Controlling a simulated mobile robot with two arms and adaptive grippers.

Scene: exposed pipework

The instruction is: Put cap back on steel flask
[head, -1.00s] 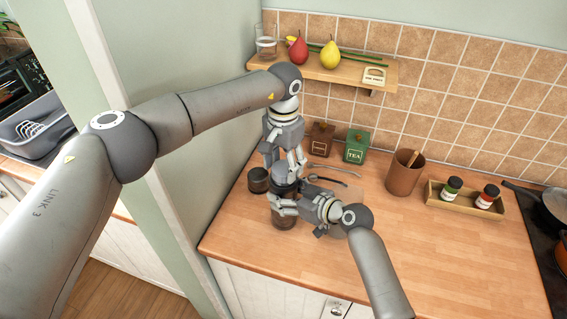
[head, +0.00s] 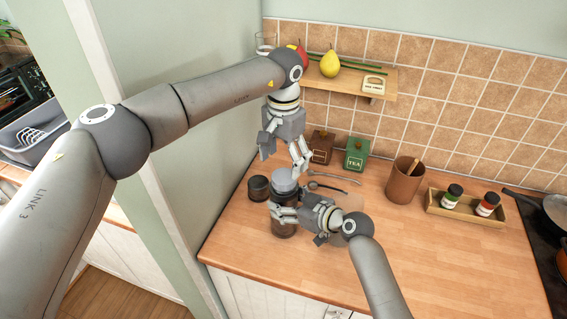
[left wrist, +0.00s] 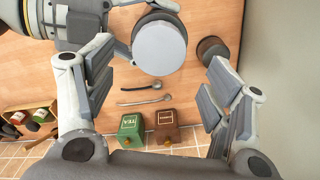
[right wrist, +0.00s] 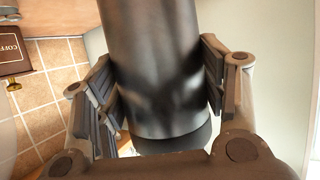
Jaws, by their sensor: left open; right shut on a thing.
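The dark steel flask (head: 284,229) stands upright on the wooden counter, and its body fills the right wrist view (right wrist: 155,60). A pale grey-blue cap (head: 284,181) sits on its top; it shows as a round disc in the left wrist view (left wrist: 159,48). I cannot tell whether it is screwed tight. My right gripper (head: 284,212) is shut around the flask's body and partly hides it. My left gripper (head: 285,161) is open and empty just above the cap, its fingers spread on either side and apart from it.
A dark round pot (head: 258,188) stands close left of the flask. Brown (head: 321,147) and green (head: 357,153) canisters and two spoons (head: 332,177) lie behind. A wall shelf (head: 345,80) hangs above. The counter's front right is clear.

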